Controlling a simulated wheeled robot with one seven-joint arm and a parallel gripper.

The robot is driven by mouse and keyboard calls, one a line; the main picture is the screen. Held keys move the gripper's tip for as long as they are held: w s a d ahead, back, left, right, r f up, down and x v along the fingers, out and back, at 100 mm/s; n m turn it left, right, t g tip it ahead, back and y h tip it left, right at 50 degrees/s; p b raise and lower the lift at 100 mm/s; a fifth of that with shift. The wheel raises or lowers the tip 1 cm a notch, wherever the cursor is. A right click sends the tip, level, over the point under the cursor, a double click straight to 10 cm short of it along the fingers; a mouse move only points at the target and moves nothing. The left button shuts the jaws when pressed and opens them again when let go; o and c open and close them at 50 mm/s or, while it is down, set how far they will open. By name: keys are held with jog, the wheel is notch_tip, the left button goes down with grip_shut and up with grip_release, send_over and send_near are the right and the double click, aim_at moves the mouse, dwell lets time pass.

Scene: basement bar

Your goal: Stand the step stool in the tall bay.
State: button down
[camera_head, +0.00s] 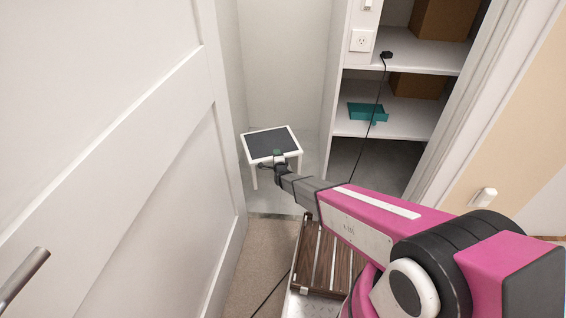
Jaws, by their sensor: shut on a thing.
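The step stool (267,144) has a dark top with a white rim and white legs. It is upright in the tall bay (280,60), the narrow closet space left of the shelves. My gripper (280,157) is at the near edge of the stool's top and is shut on it. The fingertips are small in view and partly hidden by my wrist. One near leg shows at the left and one at the right beside my gripper. I cannot tell whether the feet touch the bay floor (283,200).
A white door (150,150) with a metal handle (22,280) stands at the left. Shelves (405,118) at the right hold cardboard boxes (440,18) and a teal tray (366,111). A black cord (377,105) hangs from the shelf. A slatted wooden piece (318,262) lies below my arm.

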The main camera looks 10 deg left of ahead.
aim_at(292, 159)
jog(key=shift+w+d+f, duration=1.05)
jog(key=shift+w+f, duration=0.6)
jog(key=shift+f, duration=0.1)
jog(key=shift+w+d+f, duration=1.1)
jog(key=shift+w+f, duration=0.5)
jog(key=shift+f, duration=0.2)
jog(key=shift+w+d+f, duration=1.05)
jog(key=shift+w+f, duration=0.6)
jog(key=shift+f, duration=0.2)
jog(key=c, duration=0.9)
grip_release()
jog(key=shift+f, duration=0.15)
jog(key=shift+s, duration=0.15)
